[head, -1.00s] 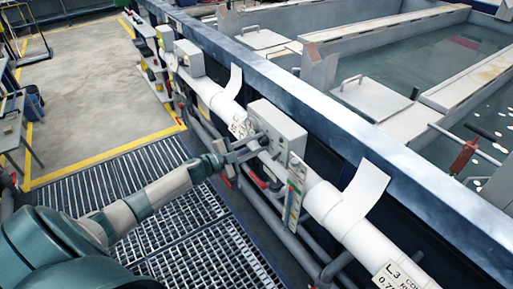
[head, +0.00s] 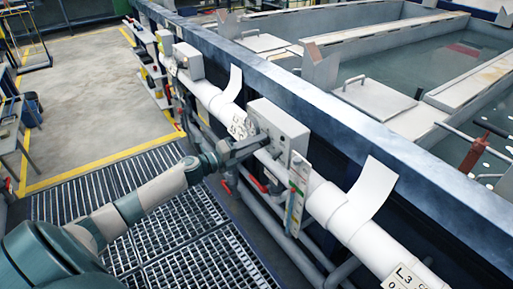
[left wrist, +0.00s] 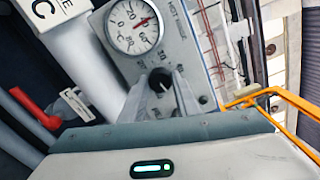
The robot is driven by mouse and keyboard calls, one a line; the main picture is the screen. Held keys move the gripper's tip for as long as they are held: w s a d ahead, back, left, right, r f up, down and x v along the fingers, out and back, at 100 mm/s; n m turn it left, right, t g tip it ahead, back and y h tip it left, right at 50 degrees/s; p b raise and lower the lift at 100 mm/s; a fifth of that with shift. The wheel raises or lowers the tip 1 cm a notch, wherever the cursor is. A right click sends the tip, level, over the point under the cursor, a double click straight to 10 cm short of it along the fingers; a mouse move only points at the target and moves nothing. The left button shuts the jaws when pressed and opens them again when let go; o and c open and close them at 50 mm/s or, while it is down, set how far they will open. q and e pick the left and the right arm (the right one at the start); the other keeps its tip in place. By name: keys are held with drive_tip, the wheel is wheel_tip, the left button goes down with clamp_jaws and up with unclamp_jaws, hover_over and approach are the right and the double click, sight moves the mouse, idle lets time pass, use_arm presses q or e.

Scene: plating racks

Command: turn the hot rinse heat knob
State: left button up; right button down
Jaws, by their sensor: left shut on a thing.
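The hot rinse control box (head: 280,124) is a grey box on the tank-side rail, in the middle of the head view. In the left wrist view its panel (left wrist: 188,66) carries the words "HOT RINSE" and a round white gauge (left wrist: 132,38) with a red needle. Below the gauge is the black heat knob (left wrist: 160,80), with scale marks around it. My left gripper (left wrist: 162,92) is shut on the knob, one finger on each side. In the head view the left gripper (head: 256,145) reaches the box's front, and the knob is hidden. My right gripper is not in view.
White pipes (head: 325,203) run along the tank wall on both sides of the box. A red-handled valve (left wrist: 38,108) sits lower left in the left wrist view. A metal grating (head: 150,215) covers the walkway. The tank (head: 410,60) lies behind the rail.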

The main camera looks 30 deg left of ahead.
use_arm(q)
drive_tip(key=shift+f+m+b, duration=0.1)
drive_tip(key=shift+m+b, duration=0.45)
drive_tip(key=shift+m, duration=0.65)
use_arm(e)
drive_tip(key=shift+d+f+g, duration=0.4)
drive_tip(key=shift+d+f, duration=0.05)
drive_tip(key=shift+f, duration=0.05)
use_arm(q)
drive_tip(key=o, duration=1)
drive_tip(key=shift+o, duration=0.2)
drive_tip(key=shift+s, duration=0.15)
drive_tip(key=b+v, duration=0.3)
drive_tip(key=v, duration=1.4)
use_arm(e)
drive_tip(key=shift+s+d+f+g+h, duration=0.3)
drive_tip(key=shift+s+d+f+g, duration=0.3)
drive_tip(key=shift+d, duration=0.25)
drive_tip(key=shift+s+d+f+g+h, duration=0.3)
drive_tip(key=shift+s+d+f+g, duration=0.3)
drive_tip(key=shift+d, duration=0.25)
